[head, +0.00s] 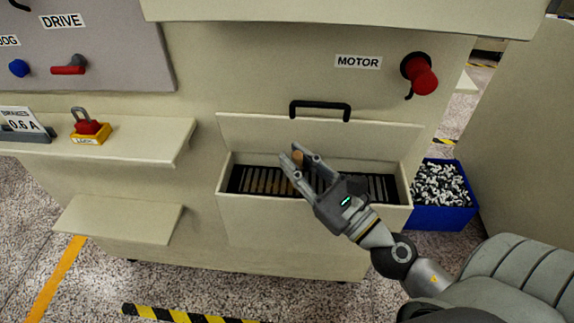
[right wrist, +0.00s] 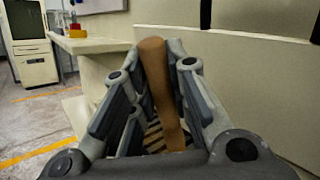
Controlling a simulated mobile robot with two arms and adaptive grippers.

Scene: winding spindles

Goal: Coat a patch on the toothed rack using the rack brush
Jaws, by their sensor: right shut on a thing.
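The toothed rack (head: 372,188) lies in an open box-like compartment low on the cream machine front. My right gripper (head: 292,153) is over the middle of the compartment, in front of part of the rack. It is shut on a brown wooden handle, likely the rack brush (head: 298,157). In the right wrist view the brush handle (right wrist: 158,88) stands between the two fingers (right wrist: 152,85), with striped teeth behind it. The brush's bristles are hidden. My left gripper is not in view.
The compartment's raised lid (head: 270,132) has a black handle (head: 320,106). A red knob (head: 421,75) sits by the MOTOR label. A blue bin (head: 440,218) of metal parts stands right. A red-and-yellow padlocked block (head: 90,130) sits on the left shelf (head: 150,138).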

